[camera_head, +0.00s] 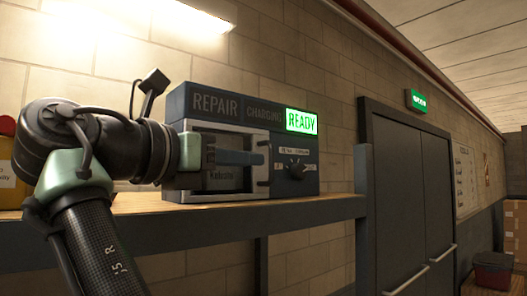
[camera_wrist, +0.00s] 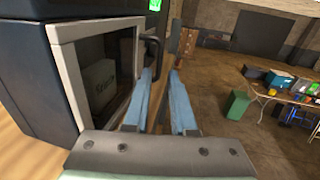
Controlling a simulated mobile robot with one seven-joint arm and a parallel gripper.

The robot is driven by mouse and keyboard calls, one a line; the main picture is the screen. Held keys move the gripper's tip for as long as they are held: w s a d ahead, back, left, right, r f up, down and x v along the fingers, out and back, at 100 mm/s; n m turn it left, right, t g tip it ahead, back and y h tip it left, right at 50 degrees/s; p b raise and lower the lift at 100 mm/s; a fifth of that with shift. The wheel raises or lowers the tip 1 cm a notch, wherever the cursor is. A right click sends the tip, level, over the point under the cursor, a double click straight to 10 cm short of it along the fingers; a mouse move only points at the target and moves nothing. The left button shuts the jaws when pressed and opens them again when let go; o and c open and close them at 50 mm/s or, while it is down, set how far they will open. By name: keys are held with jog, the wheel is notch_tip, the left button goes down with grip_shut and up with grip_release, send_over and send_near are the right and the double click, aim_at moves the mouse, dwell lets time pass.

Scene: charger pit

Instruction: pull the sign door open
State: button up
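The charger unit (camera_head: 220,103) is a dark box on a shelf, with REPAIR, CHARGING and a green-lit READY across its top. Its light grey framed door (camera_head: 187,127) has a window and looks shut; the frame also shows in the wrist view (camera_wrist: 66,75). A small box is visible behind the window. A dark upright handle (camera_wrist: 154,48) is on the door's right side. My gripper (camera_wrist: 162,73) is open, with its blue fingers apart and the tips close to the handle's lower end. I cannot tell whether they touch it. My gripper (camera_head: 258,158) hides part of the door in the head view.
A black knob (camera_head: 296,168) is right of the door. The shelf (camera_head: 300,211) runs under the unit. Dark double doors (camera_head: 410,190) and a red bin (camera_head: 492,270) are farther right. The wrist view shows a green bin (camera_wrist: 238,104) and a cluttered table.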

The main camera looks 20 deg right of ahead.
aim_at(271, 160)
jog(key=p+x, duration=0.2)
jog(key=x, duration=0.4)
jog(key=shift+d+r+p, duration=0.1)
jog(key=shift+r+p, duration=0.05)
jog(key=shift+p, duration=0.2)
jog(key=shift+w+d, duration=0.5)
grip_shut()
dwell(0.6)
